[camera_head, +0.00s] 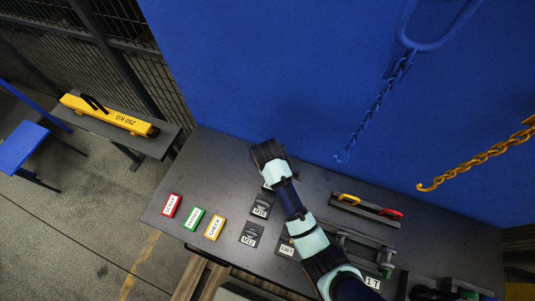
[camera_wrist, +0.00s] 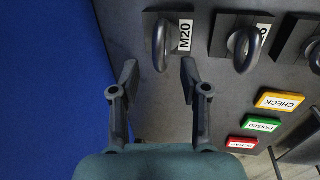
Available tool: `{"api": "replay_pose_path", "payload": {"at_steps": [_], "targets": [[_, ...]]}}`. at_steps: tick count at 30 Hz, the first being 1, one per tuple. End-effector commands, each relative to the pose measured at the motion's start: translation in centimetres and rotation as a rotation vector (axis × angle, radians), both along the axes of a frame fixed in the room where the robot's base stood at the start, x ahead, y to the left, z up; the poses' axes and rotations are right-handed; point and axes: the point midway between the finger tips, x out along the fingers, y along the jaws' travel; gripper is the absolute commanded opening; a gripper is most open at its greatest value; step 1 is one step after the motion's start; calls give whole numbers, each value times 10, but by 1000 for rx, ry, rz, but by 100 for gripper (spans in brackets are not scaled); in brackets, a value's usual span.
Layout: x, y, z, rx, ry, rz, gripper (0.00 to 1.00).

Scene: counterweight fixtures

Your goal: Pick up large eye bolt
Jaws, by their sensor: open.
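The large eye bolt (camera_wrist: 156,48) is a dark grey ring standing in a dark block (camera_wrist: 149,19) labelled M20, at the top middle of the wrist view. My gripper (camera_wrist: 158,74) is open and empty. Its two fingers point toward the eye bolt, one on each side of its line, with their tips just short of the ring. How high the tips are above the table is hard to tell. In the head view my wrist covers the M20 eye bolt.
A smaller eye bolt (camera_wrist: 233,46) stands close on the right, with another (camera_wrist: 314,58) beyond it. CHECK (camera_wrist: 280,101), PASSED (camera_wrist: 262,125) and red (camera_wrist: 242,144) blocks lie nearby. A blue wall (camera_head: 260,70) rises behind the table (camera_head: 210,160), with hanging chains (camera_head: 380,105) at right.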

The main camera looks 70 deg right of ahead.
Motion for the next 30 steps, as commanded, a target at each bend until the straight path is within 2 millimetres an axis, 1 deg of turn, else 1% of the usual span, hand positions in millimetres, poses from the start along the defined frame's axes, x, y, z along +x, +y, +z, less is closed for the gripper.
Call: {"api": "replay_pose_path", "payload": {"at_steps": [1, 5, 12, 15, 20, 21, 23, 27, 29, 30], "targets": [[0, -1, -5, 1, 0, 0, 46], [0, -2, -11, 1, 0, 0, 46], [0, -9, -50, 0, -1, -1, 46], [0, -11, -56, -1, -2, -1, 46], [0, -11, -56, -2, -3, 0, 46], [0, -11, -56, -2, -3, 0, 44], [0, -11, -56, -2, -3, 0, 34], [0, -11, -56, -1, -3, 0, 10], [0, -11, -56, -1, -3, 0, 0], [0, -11, -56, -1, -3, 0, 0]]}}
